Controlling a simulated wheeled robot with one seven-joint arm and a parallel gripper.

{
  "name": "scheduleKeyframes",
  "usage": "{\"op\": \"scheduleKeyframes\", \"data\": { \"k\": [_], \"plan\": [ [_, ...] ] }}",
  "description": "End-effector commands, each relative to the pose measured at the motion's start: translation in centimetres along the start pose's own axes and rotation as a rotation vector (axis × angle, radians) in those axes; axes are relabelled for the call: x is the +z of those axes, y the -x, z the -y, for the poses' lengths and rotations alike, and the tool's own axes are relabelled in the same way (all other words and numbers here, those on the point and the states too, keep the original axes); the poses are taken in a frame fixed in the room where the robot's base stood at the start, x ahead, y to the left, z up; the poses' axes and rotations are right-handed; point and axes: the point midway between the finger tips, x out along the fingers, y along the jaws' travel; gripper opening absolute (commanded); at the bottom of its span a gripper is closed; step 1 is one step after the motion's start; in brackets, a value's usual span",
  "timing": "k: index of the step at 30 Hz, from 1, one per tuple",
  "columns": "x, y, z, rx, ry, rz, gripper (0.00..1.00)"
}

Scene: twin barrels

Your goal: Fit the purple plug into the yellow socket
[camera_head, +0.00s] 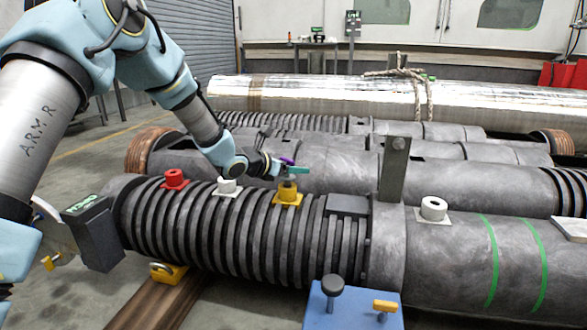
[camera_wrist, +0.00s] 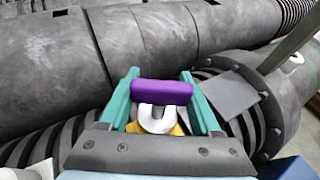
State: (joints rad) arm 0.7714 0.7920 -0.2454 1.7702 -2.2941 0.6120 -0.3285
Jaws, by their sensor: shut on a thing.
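The purple plug (camera_wrist: 162,92) is a purple bar across the top in the wrist view, held between the teal fingers of my gripper (camera_wrist: 160,77). A pale round part shows below the bar. In the head view the plug (camera_head: 287,160) is a small purple patch by my gripper (camera_head: 291,168), just above the yellow socket. The yellow socket (camera_head: 288,198) has a square base and sits on the ribbed dark barrel. In the wrist view only a bit of its yellow base (camera_wrist: 176,130) shows under the plug. I cannot tell whether the plug touches it.
A red socket (camera_head: 175,179) and a white socket (camera_head: 226,187) sit to the left on the same barrel (camera_head: 150,220). Another white socket (camera_head: 433,208) is to the right. An upright metal post (camera_head: 393,170) stands between. A blue box (camera_head: 350,305) is in front.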

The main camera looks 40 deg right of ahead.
Motion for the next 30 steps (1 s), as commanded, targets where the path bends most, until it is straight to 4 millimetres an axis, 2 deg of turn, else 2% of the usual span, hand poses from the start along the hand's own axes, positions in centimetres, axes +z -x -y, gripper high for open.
{"op": "scheduleKeyframes", "data": {
  "k": [18, 19, 27, 30],
  "plan": [
    [-1.4, -0.6, 0.0, 0.000, 0.000, 0.001, 0.04],
    [-1.3, -0.6, 0.0, 0.000, 0.000, 0.001, 0.67],
    [-1.3, -0.5, 0.0, 0.000, 0.000, 0.000, 0.97],
    [-1.3, -0.5, 0.0, 0.000, 0.000, 0.000, 0.99]
  ]
}}
